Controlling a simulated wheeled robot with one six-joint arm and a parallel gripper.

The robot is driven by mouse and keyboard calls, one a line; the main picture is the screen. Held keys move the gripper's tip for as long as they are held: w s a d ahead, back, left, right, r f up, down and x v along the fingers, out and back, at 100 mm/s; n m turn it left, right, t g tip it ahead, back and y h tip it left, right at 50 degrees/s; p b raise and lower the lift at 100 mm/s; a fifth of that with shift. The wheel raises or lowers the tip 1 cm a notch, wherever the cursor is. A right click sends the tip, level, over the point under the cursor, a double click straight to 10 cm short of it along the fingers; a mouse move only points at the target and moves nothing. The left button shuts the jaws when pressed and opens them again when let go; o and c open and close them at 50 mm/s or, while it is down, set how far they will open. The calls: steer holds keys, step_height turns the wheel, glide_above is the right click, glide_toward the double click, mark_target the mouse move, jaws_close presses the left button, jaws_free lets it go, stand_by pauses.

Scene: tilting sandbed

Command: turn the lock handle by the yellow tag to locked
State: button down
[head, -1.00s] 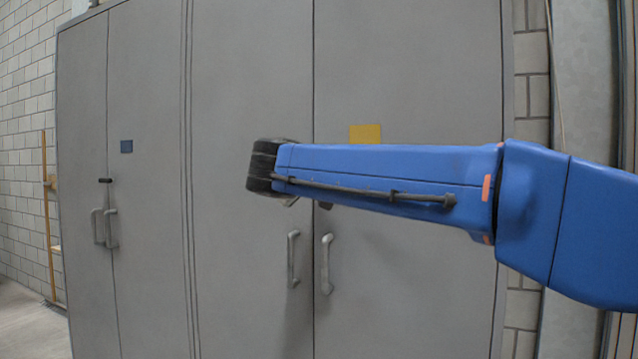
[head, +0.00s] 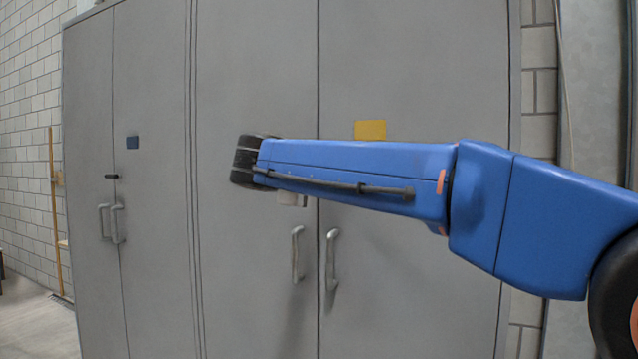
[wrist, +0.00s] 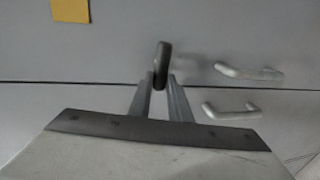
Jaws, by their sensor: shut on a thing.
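The yellow tag (head: 370,130) is on the right door of the grey cabinet, just above my forearm; it also shows at the top left of the wrist view (wrist: 71,10). The dark lock handle (wrist: 162,60) is in the wrist view, lying roughly across the door seam. My gripper (wrist: 161,80) is shut on its near end, one finger on each side. In the head view my blue arm hides the lock handle and most of the gripper.
Two pull handles, left (head: 298,254) and right (head: 331,260), stick out below my arm beside the seam. A second cabinet at left has a blue tag (head: 132,142) and its own black lock handle (head: 111,176). Floor shows at lower left.

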steer(key=shift+f, duration=0.1)
stand_by(0.3)
steer(key=c, duration=1.6)
jaws_free()
steer(key=shift+c, duration=0.2)
steer(key=v, duration=1.7)
steer(key=shift+s, duration=0.15)
steer(key=shift+a, duration=0.15)
